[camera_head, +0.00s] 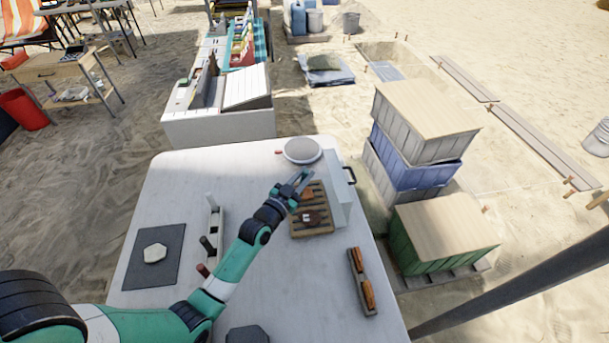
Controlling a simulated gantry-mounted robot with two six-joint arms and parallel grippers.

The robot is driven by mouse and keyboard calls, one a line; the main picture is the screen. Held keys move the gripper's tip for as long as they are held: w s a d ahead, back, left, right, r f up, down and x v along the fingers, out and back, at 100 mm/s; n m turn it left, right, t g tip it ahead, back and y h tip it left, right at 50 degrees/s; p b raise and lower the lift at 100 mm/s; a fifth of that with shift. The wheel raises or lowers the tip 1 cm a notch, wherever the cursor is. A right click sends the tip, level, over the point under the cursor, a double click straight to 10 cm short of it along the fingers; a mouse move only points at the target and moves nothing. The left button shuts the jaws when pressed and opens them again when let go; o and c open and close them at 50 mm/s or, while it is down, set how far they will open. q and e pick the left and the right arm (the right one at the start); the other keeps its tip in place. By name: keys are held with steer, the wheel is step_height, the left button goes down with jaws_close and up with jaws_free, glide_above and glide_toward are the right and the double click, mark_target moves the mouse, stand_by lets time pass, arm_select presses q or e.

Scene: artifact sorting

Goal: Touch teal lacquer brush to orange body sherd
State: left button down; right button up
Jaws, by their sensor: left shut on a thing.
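My left gripper (298,182) reaches across the white table and is over the back edge of a slatted wooden rack (313,231). It is shut on a slim thing that looks like the teal lacquer brush; the jaws and small size hide most of it. An orange sherd (308,195) lies on the rack just below and beside the fingertips. I cannot tell whether the brush touches it. My right gripper is out of view.
A white holder (214,222) with dark and reddish handles stands left of my arm. A grey mat (140,272) bears a pale stone (154,253). A narrow tray (354,268) holds orange-brown pieces.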

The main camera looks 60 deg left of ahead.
arm_select(q)
step_height(320, 180, up, 8)
steer(key=p, duration=0.7)
stand_by(0.4)
